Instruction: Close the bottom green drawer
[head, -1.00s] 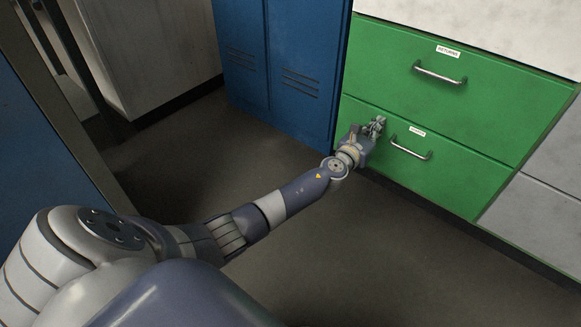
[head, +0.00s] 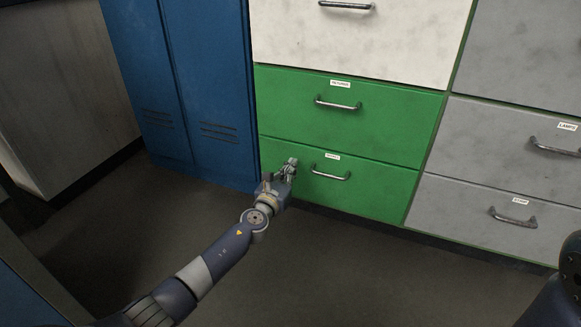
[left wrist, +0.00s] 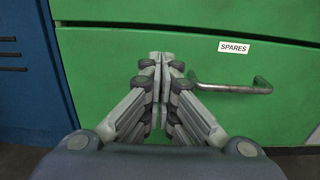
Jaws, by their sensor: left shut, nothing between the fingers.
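The bottom green drawer (head: 375,188) has a grey bar handle (head: 330,174) and a white label; its front looks level with the green drawer above it (head: 400,122). In the left wrist view the bottom drawer (left wrist: 100,80) fills most of the picture, with the label SPARES and its handle (left wrist: 230,88) to the right of my fingers. My left gripper (head: 291,163) is shut and empty, at the drawer's left part, left of the handle. Its fingertips also show in the left wrist view (left wrist: 161,58), pointing at the drawer front; I cannot tell whether they touch it. My right gripper is out of view.
A blue locker (head: 205,90) stands left of the drawers. A white drawer (head: 390,35) is above the green ones, and grey drawers (head: 470,205) are to the right. The dark floor (head: 370,265) in front is clear.

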